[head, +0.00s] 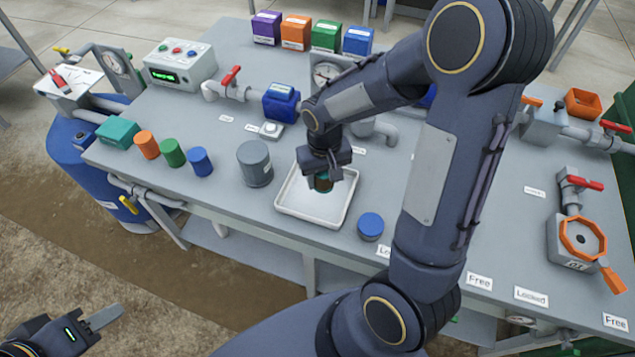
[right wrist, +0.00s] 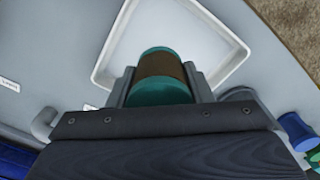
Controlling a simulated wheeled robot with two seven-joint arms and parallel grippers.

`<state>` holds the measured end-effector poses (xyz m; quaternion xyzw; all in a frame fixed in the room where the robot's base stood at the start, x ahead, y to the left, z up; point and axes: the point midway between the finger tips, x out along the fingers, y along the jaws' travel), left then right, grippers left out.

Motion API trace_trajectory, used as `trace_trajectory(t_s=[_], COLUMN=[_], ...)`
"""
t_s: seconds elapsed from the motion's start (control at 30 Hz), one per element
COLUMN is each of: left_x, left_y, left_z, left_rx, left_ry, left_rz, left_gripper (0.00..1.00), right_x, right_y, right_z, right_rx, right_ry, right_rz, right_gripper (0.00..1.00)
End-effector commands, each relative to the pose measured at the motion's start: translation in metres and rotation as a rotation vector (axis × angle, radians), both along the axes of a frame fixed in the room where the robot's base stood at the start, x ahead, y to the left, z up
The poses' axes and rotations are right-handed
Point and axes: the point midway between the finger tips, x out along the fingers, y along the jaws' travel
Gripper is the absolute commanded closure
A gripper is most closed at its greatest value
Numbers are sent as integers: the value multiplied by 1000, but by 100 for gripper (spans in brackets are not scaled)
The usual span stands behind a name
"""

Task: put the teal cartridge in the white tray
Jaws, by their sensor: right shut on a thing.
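The teal cartridge (right wrist: 160,88), with a brown band round its middle, is between the fingers of my right gripper (right wrist: 158,90) in the right wrist view. In the head view the right gripper (head: 325,178) is over the white tray (head: 287,210), and a small part of the cartridge (head: 323,184) shows below it. The gripper is shut on the cartridge. The white tray (right wrist: 218,20) is otherwise empty where it shows. I cannot tell whether the cartridge touches the tray floor. My left gripper (head: 104,318) is at the lower left, off the bench; its jaw opening is unclear.
A grey canister (head: 255,164) stands left of the tray, and a blue-capped jar (head: 370,226) stands to its right. Orange (head: 147,145), green (head: 173,153) and blue (head: 199,161) cylinders and a teal box (head: 118,133) line the bench's left side. Pipes and valves stand behind.

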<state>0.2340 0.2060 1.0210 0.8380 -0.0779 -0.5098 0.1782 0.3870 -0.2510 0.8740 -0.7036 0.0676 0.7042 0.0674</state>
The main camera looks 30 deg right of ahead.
Motion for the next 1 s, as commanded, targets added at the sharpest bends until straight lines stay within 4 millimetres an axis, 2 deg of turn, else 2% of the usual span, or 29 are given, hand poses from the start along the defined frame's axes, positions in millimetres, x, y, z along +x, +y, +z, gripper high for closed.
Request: trace_trajectory(t_s=[0.03, 0.3, 0.5, 0.9, 0.93, 1.0], left_x=[0, 0, 0, 0, 0, 0], left_y=[0, 0, 0, 0, 0, 0], left_z=[0, 1, 0, -5, -4, -3], left_rx=[0, 0, 0, 0, 0, 0], left_ry=[0, 0, 0, 0, 0, 0], left_rz=[0, 0, 0, 0, 0, 0], left_gripper=[60, 60, 60, 60, 60, 60], right_x=[5, 20, 19, 19, 19, 19], right_y=[1, 5, 4, 4, 4, 4], right_z=[-7, -27, -52, -58, -58, -57], right_rx=[0, -1, -1, 0, 0, 0], right_ry=[3, 2, 1, -1, -1, -1], right_rz=[1, 1, 0, 0, 0, 0], right_gripper=[79, 79, 79, 79, 53, 44])
